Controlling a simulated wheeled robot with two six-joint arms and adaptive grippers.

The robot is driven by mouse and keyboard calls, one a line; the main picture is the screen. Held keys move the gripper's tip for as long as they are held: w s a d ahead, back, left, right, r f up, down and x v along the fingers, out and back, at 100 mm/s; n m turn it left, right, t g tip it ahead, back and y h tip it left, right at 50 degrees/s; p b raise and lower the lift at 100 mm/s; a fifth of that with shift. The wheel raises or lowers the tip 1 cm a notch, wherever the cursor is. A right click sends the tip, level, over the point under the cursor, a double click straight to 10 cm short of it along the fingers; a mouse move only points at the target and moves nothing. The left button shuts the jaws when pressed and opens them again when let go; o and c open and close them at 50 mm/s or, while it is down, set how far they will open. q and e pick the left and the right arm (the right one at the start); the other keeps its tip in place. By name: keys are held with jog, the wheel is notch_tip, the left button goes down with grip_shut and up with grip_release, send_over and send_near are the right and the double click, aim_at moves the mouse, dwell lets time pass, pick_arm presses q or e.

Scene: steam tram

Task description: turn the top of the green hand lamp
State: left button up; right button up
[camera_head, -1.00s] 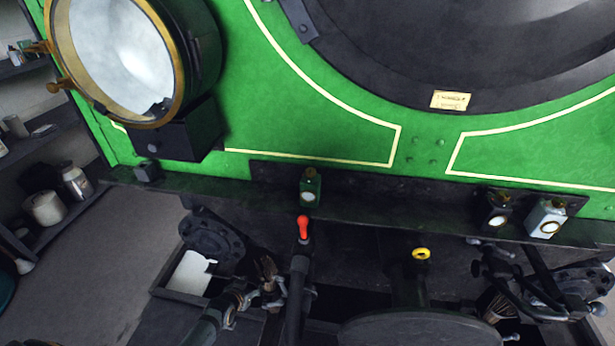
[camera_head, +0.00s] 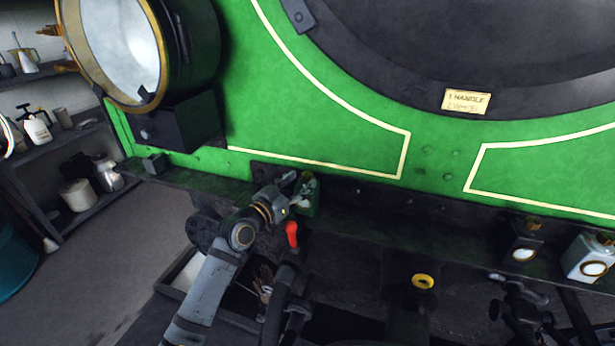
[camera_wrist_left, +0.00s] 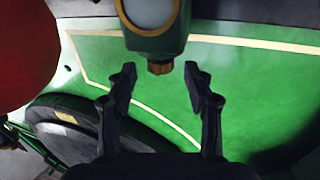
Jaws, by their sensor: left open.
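The green hand lamp (camera_head: 308,196) stands on the dark ledge below the green front plate, partly hidden by my gripper. In the left wrist view it hangs in from the top edge, upside down, as a green body (camera_wrist_left: 155,48) with a round pale lens and a small brass top (camera_wrist_left: 160,67). My left gripper (camera_head: 295,190) reaches up to the lamp from the lower left. In the wrist view its two open fingers (camera_wrist_left: 159,72) stand either side of the brass top, with a visible gap on each side.
A red-handled lever (camera_head: 292,235) stands just below the lamp, close to my left gripper. A dark lamp (camera_head: 523,243) and a white lamp (camera_head: 590,258) are at the right of the ledge. A large brass-rimmed headlamp (camera_head: 125,50) is at upper left. A yellow ring (camera_head: 423,282) sits lower right.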

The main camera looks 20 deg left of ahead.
aim_at(304, 178)
pick_arm(q)
jog(key=x, duration=0.3)
jog(key=shift+r, duration=0.1)
jog(key=shift+w+d, duration=0.15)
jog(key=shift+w, duration=0.35)
pick_arm(e)
jog(key=shift+w+d+r, duration=0.2)
jog(key=shift+w+d, duration=0.15)
